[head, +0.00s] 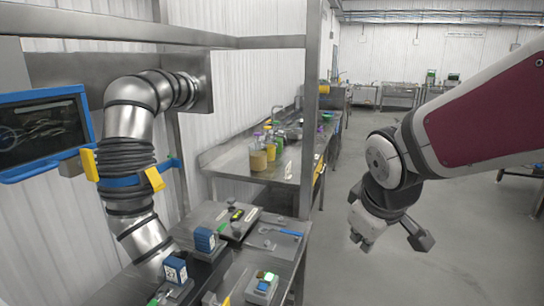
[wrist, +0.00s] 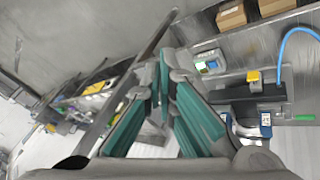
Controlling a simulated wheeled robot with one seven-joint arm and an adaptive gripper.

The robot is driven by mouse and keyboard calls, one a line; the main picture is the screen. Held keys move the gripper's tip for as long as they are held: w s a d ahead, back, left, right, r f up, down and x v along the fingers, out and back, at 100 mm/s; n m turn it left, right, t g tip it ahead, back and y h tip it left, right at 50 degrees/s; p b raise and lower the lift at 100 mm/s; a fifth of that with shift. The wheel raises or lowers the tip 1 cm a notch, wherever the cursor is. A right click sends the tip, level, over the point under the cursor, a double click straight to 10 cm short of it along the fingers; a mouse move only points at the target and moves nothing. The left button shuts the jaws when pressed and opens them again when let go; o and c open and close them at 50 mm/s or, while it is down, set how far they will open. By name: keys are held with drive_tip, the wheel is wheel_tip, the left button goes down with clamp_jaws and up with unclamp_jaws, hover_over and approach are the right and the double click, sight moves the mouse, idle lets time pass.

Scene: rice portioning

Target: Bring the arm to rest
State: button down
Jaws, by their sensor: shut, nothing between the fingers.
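My arm, maroon and grey, reaches in from the right in the head view and bends down at a grey joint. My gripper (head: 366,228) hangs at its end over the open floor, to the right of the benches and apart from them. In the wrist view my gripper (wrist: 165,72) shows two fingers with green pads that slant together toward their tips. The fingers are shut and hold nothing.
A metal bench (head: 255,166) with jars (head: 258,155) runs along the wall. A nearer table carries devices, including a blue box (head: 205,240). A ribbed silver duct (head: 130,125) and a screen (head: 42,130) stand left. The floor (head: 450,220) around my gripper looks clear.

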drive_tip(key=s+d+r+m, duration=0.1)
drive_tip(key=s+r+m, duration=0.1)
drive_tip(key=s, duration=0.6)
drive_tip(key=s+d+r+m+y, duration=0.1)
drive_tip(key=s+r+m, duration=0.1)
drive_tip(key=s+m, duration=0.3)
drive_tip(key=s, duration=0.4)
drive_tip(key=shift+r, duration=0.35)
